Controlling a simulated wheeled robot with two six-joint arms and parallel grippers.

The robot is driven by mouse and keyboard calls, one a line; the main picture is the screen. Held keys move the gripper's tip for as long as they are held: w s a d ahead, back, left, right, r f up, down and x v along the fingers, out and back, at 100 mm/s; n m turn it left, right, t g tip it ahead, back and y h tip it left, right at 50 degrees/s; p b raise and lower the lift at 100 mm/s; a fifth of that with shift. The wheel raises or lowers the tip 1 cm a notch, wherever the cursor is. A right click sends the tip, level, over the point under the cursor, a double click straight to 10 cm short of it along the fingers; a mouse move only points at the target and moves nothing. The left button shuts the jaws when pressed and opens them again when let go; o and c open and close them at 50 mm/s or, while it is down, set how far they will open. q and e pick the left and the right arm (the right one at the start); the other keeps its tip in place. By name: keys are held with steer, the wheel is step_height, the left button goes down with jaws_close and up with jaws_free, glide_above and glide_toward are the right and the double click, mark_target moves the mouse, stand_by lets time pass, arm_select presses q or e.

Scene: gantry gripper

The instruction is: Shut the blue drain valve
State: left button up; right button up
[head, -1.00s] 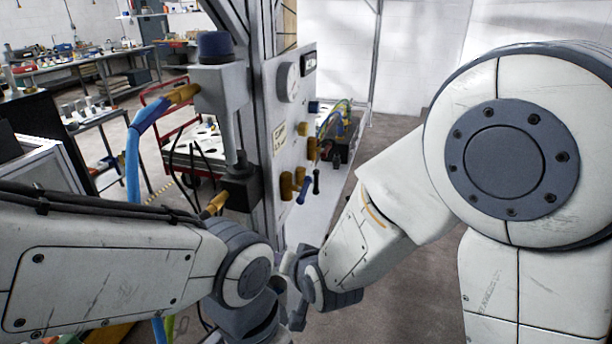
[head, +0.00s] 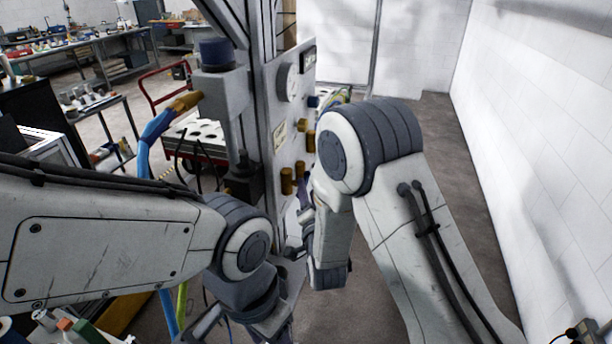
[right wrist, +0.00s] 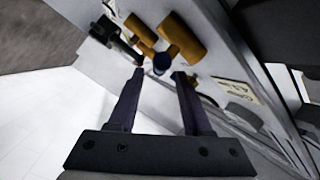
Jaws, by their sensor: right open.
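The blue valve handle (right wrist: 162,62) shows in the right wrist view as a small blue piece beside brass fittings on the pale panel. My right gripper (right wrist: 158,75) is open, its dark fingers pointing at the panel, one on each side of the blue handle in that picture. I cannot tell whether they touch it. In the head view my right gripper (head: 303,184) is close to the panel front, and my own arm and hand largely hide the blue handle.
The panel (head: 283,160) carries a gauge (head: 292,82) and brass fittings (head: 287,181). A black-tipped lever (right wrist: 108,34) sits beside the blue handle. A grey column with a blue-capped cylinder (head: 215,52) stands left of the panel. Open floor lies behind my right arm.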

mark_target(306, 178)
steer(key=shift+w+a+p, duration=0.15)
steer(key=shift+w+p, duration=0.2)
steer(key=shift+w, duration=0.85)
steer(key=shift+w+a+p, duration=0.15)
steer(key=shift+w+p, duration=0.2)
steer(key=shift+w, duration=0.8)
jaws_close()
steer(key=shift+m+g+p, duration=0.35)
steer(key=shift+m+g, duration=0.15)
steer(key=shift+g, duration=0.5)
steer(key=shift+f+m+g, duration=0.25)
steer(key=shift+m+g, duration=0.05)
steer(key=shift+g, duration=0.5)
jaws_free()
